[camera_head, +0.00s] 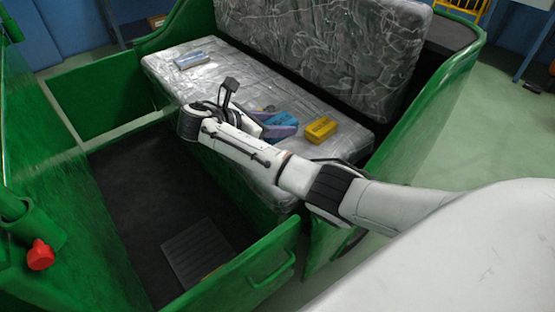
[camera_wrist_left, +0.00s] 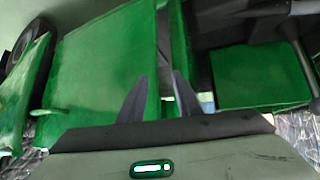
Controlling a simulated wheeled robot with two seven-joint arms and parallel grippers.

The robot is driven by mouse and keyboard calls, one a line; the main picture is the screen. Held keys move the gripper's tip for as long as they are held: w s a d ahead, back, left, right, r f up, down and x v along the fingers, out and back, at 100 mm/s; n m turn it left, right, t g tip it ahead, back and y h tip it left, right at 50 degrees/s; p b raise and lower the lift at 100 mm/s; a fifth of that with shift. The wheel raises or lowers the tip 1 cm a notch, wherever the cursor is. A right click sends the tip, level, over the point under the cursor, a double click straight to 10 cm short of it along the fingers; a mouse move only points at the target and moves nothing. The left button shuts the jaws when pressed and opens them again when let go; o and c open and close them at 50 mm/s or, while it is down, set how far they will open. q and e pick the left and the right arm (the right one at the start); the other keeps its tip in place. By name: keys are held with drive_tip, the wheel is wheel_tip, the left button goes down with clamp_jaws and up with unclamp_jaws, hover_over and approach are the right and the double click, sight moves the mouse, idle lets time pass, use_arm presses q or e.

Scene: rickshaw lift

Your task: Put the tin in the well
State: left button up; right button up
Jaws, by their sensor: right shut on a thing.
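The well is the dark footwell floor (camera_head: 135,195) between the green walls in the head view, in front of the seat. My right arm reaches in from the right, and my right gripper (camera_head: 222,102) is over the front part of the seat, at the well's edge. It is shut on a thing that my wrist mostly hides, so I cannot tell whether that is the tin. No tin shows clearly. My left gripper (camera_wrist_left: 160,97) shows in the left wrist view with its two fingers apart and nothing between them, facing green panels.
The plastic-wrapped seat (camera_head: 222,78) holds a grey-blue box (camera_head: 191,60), a purple-blue item (camera_head: 279,126) and a yellow block (camera_head: 321,129). The wrapped backrest (camera_head: 330,50) stands behind. A green front panel with a handle (camera_head: 272,272) borders the well. A red knob (camera_head: 40,255) is at left.

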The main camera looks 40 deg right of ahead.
drive_tip(key=shift+f+b, duration=0.95)
drive_tip(key=shift+f, duration=3.8)
drive_tip(key=shift+f, duration=0.15)
drive_tip(key=o, duration=1.1)
drive_tip(key=shift+f, duration=0.1)
